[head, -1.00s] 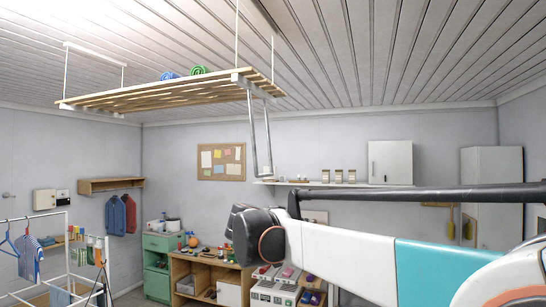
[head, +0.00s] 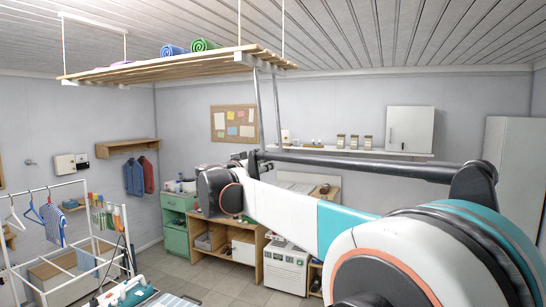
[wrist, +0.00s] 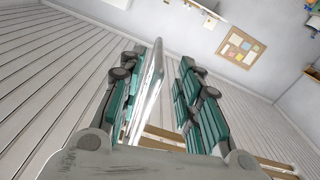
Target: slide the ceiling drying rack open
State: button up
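The ceiling drying rack (head: 165,66) is a wooden slatted frame hung on thin white rods in the upper left of the head view. A grey U-shaped metal handle (head: 278,110) hangs from its right end; its lower end is hidden behind my arm. In the wrist view the handle (wrist: 150,85) runs as a metal bar between the teal-padded fingers of my gripper (wrist: 158,65). The fingers are apart, with the bar nearer the left one and a clear gap to the right one. Whether the bar touches the left finger I cannot tell.
Rolled blue (head: 174,50) and green (head: 205,45) towels lie on the rack. A white clothes stand (head: 60,225) is at lower left. A wall shelf (head: 350,151) and white cabinet (head: 410,129) are behind my arm. Floor (head: 200,275) shows bare in the middle.

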jog(key=p+x, duration=0.1)
jog(key=x, duration=0.6)
jog(key=shift+p, duration=0.35)
jog(key=shift+s, duration=0.1)
jog(key=shift+c, duration=0.5)
grip_shut()
